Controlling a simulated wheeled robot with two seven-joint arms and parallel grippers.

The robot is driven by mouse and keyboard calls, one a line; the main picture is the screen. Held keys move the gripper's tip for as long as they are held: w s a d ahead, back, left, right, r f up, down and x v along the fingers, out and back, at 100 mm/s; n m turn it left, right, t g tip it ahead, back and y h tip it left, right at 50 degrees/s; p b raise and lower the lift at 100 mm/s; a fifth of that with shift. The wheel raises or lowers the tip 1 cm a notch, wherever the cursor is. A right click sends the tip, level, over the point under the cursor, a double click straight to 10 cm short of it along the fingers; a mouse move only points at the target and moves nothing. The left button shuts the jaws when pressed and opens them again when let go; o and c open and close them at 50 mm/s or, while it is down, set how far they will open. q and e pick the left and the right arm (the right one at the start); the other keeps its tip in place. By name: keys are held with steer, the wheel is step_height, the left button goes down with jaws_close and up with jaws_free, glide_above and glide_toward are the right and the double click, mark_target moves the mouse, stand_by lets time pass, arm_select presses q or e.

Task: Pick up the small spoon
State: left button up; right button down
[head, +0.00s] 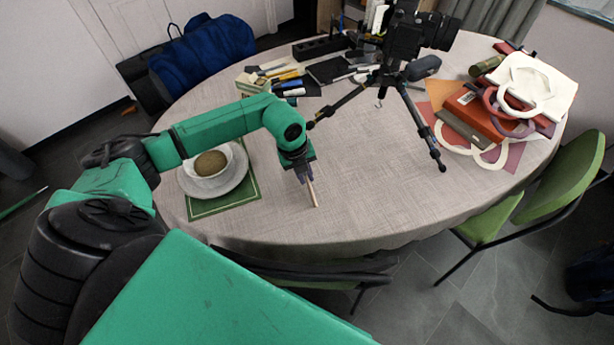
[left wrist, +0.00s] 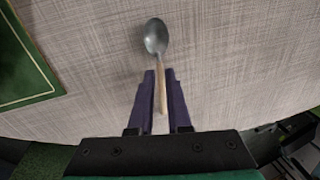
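The small spoon has a dull metal bowl (left wrist: 156,37) and a light wooden handle (left wrist: 160,88). In the left wrist view its bowl points away from my left gripper (left wrist: 160,76), and its handle lies between the two purple fingers. The fingers are close to the handle on both sides; I cannot tell whether they grip it. In the head view my left gripper (head: 305,178) is low over the near part of the table, with the handle (head: 313,194) showing below it and the bowl hidden. My right gripper is not in view.
A white bowl with a brown round thing (head: 210,163) stands on a plate on a green mat (head: 196,209), left of the gripper. A camera tripod (head: 424,125) stands behind. Bags and boxes (head: 472,118) lie at right. The table's front right (head: 385,205) is clear.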

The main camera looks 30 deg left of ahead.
arm_select(q)
steer(key=shift+w+f, duration=0.1)
steer(key=shift+f, duration=0.4)
jaws_close()
steer(key=shift+r, duration=0.15)
